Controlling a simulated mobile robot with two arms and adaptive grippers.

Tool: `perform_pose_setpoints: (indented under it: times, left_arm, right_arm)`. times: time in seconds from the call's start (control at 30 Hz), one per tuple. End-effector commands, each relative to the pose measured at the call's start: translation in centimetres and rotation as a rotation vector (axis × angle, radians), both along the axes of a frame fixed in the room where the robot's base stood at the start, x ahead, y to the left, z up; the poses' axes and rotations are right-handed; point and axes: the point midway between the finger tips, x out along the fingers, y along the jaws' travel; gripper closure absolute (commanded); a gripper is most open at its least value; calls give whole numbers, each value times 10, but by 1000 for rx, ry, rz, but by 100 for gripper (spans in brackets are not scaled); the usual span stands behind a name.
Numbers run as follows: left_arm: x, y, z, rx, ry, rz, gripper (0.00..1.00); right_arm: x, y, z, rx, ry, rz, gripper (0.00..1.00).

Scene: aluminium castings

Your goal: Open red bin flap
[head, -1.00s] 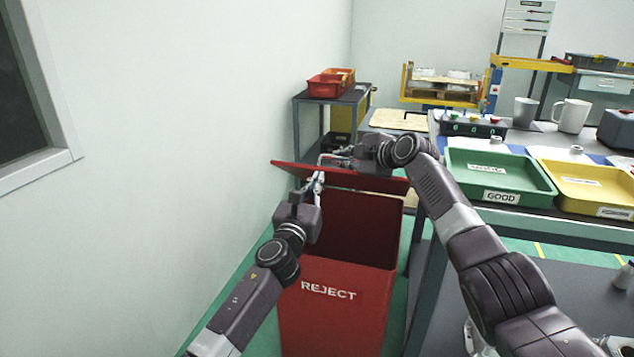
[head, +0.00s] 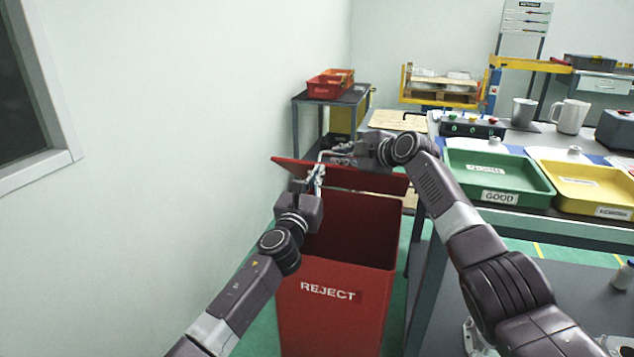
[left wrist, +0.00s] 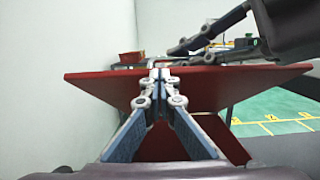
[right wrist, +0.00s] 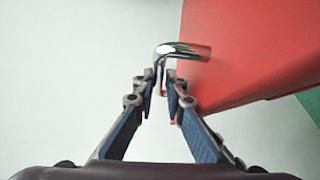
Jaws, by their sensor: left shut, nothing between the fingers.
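The red bin (head: 335,318), marked REJECT, stands low in the middle of the head view. Its flap (head: 375,182) is raised and the dark inside shows below it. The flap also fills the middle of the left wrist view (left wrist: 100,88). My left gripper (head: 318,170) is shut and empty at the flap, its tips near the flap's edge in the left wrist view. My right gripper (right wrist: 161,82) has its fingers on either side of the bent chrome handle (right wrist: 180,48) on the flap. Whether they grip it is not clear.
A table at the right holds a green GOOD tray (head: 520,197) and a yellow tray (head: 590,208). A cart (head: 298,98) with red and orange boxes stands behind the bin.

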Motion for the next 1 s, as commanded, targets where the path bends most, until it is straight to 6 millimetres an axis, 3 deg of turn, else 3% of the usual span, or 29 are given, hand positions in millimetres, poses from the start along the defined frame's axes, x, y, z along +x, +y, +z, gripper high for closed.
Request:
perform_pose_setpoints:
  times: [0.03,0.17,0.57,1.0]
  left_arm:
    - [1,1,12,-4,-16,0,100]
    - [0,0,12,-5,-17,-1,100]
    - [1,1,12,-6,-17,1,100]
    - [0,-2,8,-3,-12,-4,100]
  right_arm:
    - [-4,3,-17,-9,30,9,85]
    - [-5,0,-16,-10,28,8,85]
    - [-29,-18,-1,-10,22,3,85]
    - [-73,-47,29,-5,6,-2,85]
